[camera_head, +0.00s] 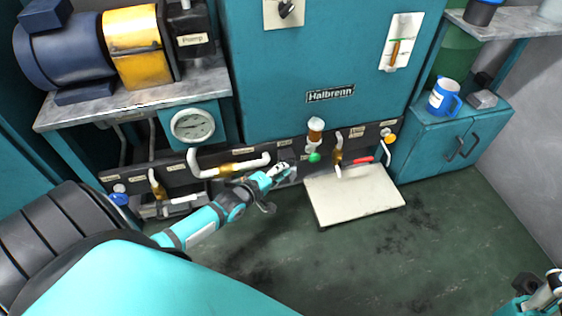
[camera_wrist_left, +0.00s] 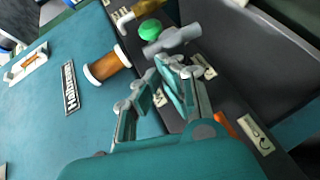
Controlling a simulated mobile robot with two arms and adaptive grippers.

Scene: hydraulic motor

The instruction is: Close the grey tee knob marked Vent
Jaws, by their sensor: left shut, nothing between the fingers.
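The grey tee knob (camera_wrist_left: 172,40) is on the dark panel in the left wrist view, beside a green knob (camera_wrist_left: 151,31). Its crossbar lies slanted across the picture. My left gripper (camera_wrist_left: 174,70) is shut and empty, with its fingertips just short of the tee knob. I cannot tell whether they touch it. In the head view my left gripper (camera_head: 277,174) is low at the panel, left of the green knob (camera_head: 314,157), and mostly covers the tee knob. A small label (camera_wrist_left: 204,66) is near the tee; its text is unreadable. My right gripper (camera_head: 545,292) is partly visible at the bottom right corner.
A brass valve with white pipe (camera_head: 238,168) is left of my left gripper. A red-handled lever (camera_head: 363,160) and a pale board (camera_head: 355,194) are to the right. The floor in front is clear.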

